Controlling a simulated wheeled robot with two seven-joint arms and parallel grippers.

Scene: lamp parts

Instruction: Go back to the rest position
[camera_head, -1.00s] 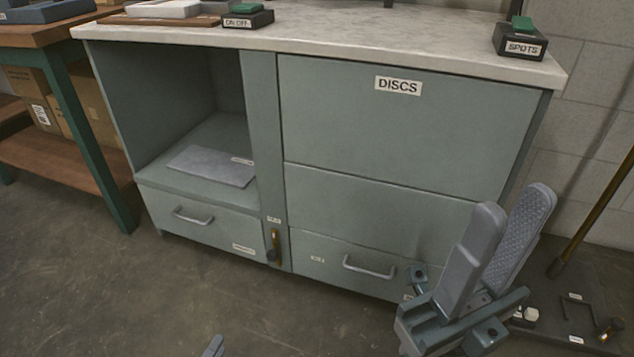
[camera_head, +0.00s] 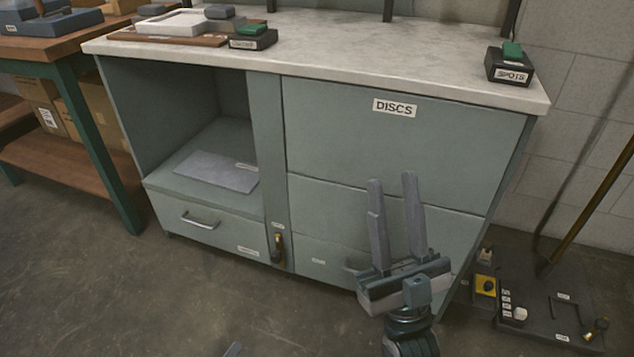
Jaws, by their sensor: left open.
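My right gripper (camera_head: 392,178) is upright in front of the right half of the grey-green cabinet (camera_head: 390,140). Its two grey fingers point up and stand apart with nothing between them. It partly covers the lower right drawer and its handle.
The cabinet's pale top (camera_head: 380,55) carries a SPOTS button box (camera_head: 510,70), an ON/OFF button box (camera_head: 252,41) and a white tray (camera_head: 185,24). A wooden bench (camera_head: 60,50) stands left. A dark floor board (camera_head: 545,315) with small parts lies right. The left-front floor is clear.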

